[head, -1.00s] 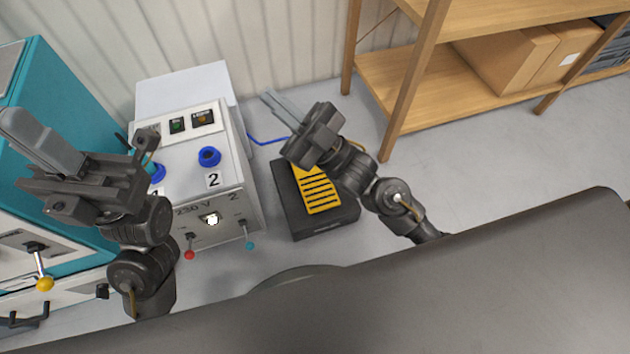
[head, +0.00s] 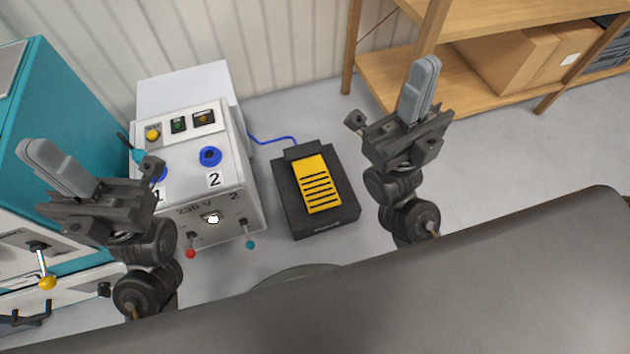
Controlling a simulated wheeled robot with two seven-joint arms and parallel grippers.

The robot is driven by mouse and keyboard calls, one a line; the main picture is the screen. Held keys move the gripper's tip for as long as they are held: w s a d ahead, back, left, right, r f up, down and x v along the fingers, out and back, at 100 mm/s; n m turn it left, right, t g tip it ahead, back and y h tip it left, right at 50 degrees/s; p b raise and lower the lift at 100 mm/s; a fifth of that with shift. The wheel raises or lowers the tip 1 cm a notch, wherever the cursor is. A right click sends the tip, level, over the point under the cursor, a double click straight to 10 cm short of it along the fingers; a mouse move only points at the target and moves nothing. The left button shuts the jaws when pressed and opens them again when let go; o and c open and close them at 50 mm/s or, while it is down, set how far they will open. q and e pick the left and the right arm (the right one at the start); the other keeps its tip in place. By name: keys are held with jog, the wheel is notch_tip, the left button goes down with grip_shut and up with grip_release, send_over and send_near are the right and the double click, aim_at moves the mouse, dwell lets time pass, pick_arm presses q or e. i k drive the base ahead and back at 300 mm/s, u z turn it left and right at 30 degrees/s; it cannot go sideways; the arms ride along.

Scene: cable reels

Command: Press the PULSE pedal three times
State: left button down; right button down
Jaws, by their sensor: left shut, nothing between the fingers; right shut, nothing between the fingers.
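A foot pedal with a yellow ribbed plate (head: 318,186) on a black base (head: 288,208) lies on the floor in the middle of the head view. No lettering is readable on it. A blue cable (head: 272,139) runs from its back to the white box. My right gripper (head: 424,78) is shut and empty, up and to the right of the pedal, apart from it. My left gripper (head: 38,155) is shut and empty at the far left, in front of the teal cabinet and well away from the pedal.
A white control box (head: 232,192) with buttons, blue sockets and levers stands left of the pedal. A teal cabinet (head: 75,95) is at the far left. A wooden shelf (head: 390,75) with cardboard boxes (head: 510,60) stands at the back right. The floor right of the pedal is clear.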

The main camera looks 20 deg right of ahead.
aim_at(318, 191)
jog(key=u, duration=2.9)
jog(key=k, duration=2.05)
jog(key=z, duration=0.35)
